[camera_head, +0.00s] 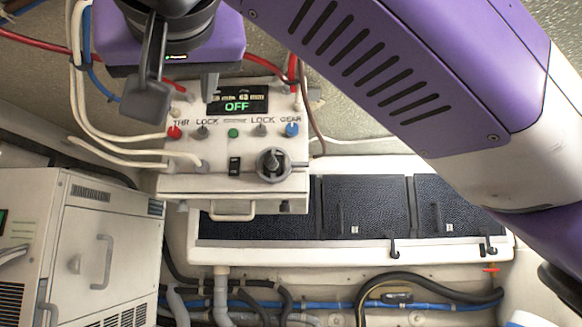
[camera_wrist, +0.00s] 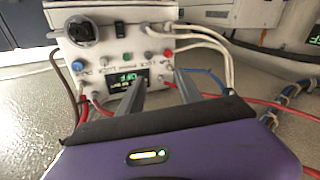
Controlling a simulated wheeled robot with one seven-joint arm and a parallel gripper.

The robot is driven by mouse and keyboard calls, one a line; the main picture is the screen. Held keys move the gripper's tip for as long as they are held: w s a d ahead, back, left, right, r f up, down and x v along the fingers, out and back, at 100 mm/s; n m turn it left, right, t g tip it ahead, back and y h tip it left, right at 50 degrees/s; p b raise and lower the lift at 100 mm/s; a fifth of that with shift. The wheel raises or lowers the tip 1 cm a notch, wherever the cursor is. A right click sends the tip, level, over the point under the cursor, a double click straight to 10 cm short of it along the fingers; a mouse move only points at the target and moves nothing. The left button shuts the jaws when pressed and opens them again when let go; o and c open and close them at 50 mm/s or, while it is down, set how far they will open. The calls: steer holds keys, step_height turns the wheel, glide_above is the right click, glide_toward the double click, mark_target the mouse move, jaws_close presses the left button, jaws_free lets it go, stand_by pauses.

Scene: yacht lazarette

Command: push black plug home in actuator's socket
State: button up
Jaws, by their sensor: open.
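The actuator is a white box (camera_head: 220,150) with a display reading OFF, a row of coloured connectors and a black rocker switch. On its lower right front a dark round piece, which looks like the black plug (camera_head: 273,162), sits in a grey round socket (camera_head: 262,178). How deep it sits I cannot tell. In the wrist view the box is upside down, with the plug (camera_wrist: 80,27) at upper left.
White cables (camera_head: 90,120) loop down the box's left side, and red hoses (camera_head: 40,38) run behind it. A white cabinet (camera_head: 85,240) stands at lower left. A black-panelled white unit (camera_head: 365,208) is at right, with hoses (camera_head: 400,305) below. The space before the plug looks clear.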

mark_target(268, 154)
steer(key=w+d+f+m+g+h, duration=0.1)
steer(key=d+f+m+g+h, duration=0.1)
steer(key=d+f+m+h, duration=0.45)
steer(key=shift+m+h, duration=0.25)
steer(key=w+d+p, duration=0.1)
steer(key=w, duration=0.1)
steer(key=w+d+p, duration=0.1)
steer(key=w, duration=0.1)
steer(key=w+d+r+p, duration=0.1)
steer(key=w, duration=0.1)
steer(key=shift+w+d+p, duration=0.25)
steer(key=shift+w+p, duration=0.1)
steer(key=shift+w+f, duration=0.2)
steer(key=shift+w, duration=0.45)
jaws_close()
steer(key=shift+w, duration=0.15)
